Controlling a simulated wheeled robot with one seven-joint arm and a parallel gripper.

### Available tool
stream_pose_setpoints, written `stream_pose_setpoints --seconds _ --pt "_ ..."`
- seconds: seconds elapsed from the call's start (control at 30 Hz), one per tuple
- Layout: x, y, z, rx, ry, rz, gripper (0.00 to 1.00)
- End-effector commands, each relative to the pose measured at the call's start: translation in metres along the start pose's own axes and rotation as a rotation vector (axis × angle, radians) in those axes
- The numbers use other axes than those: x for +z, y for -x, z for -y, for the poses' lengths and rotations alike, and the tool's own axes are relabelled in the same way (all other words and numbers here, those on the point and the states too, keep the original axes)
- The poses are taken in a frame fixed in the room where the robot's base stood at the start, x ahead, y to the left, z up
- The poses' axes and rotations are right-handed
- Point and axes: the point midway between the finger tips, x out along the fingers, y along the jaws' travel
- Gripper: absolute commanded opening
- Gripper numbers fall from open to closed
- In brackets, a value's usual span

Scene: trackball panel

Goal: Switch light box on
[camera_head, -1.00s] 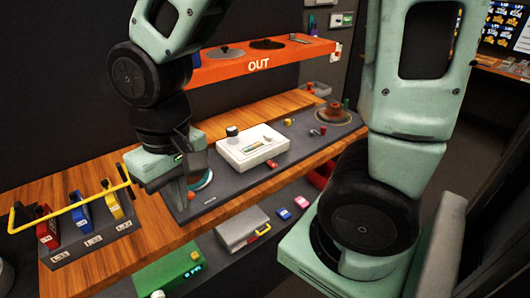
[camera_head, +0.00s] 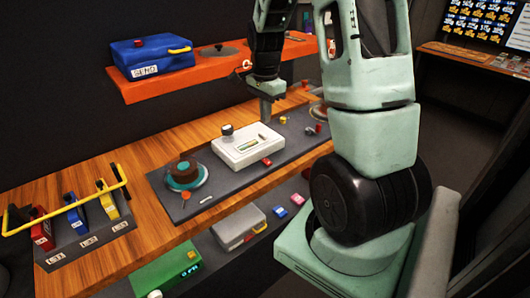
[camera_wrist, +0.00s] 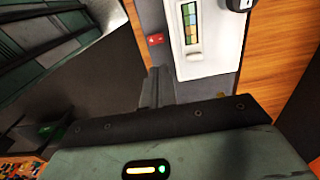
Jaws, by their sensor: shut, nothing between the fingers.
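A white box (camera_head: 248,146) with a small coloured display and a dark knob (camera_head: 227,130) stands on the grey panel; it appears to be the light box, though no label says so. It also shows in the wrist view (camera_wrist: 191,65). A small red switch (camera_head: 266,161) sits at its front edge and shows beside it in the wrist view (camera_wrist: 155,39). My gripper (camera_head: 266,119) points down by the box's far right end, shut and empty. In the wrist view its fingers (camera_wrist: 158,82) are close beside the box; contact cannot be told.
A trackball unit (camera_head: 185,174) is left of the box. Red, blue and yellow levers (camera_head: 75,215) under a yellow bar stand at the left. An orange shelf (camera_head: 140,90) holds a blue box (camera_head: 151,57). A green box (camera_head: 168,270) and grey case (camera_head: 240,228) sit below.

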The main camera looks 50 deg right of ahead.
Motion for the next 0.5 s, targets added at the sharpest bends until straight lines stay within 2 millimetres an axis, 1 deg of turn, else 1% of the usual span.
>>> stream_pose_setpoints --seconds 0.27,0.37,0.47,0.5 --pt "0.001 -0.003 0.000 0.002 0.004 0.001 0.00" --pt "0.001 -0.012 -0.001 0.004 0.003 0.001 0.00" --pt "0.001 -0.028 -0.002 0.006 0.004 0.003 0.00" --pt "0.001 -0.035 -0.001 0.007 0.005 0.002 0.00"
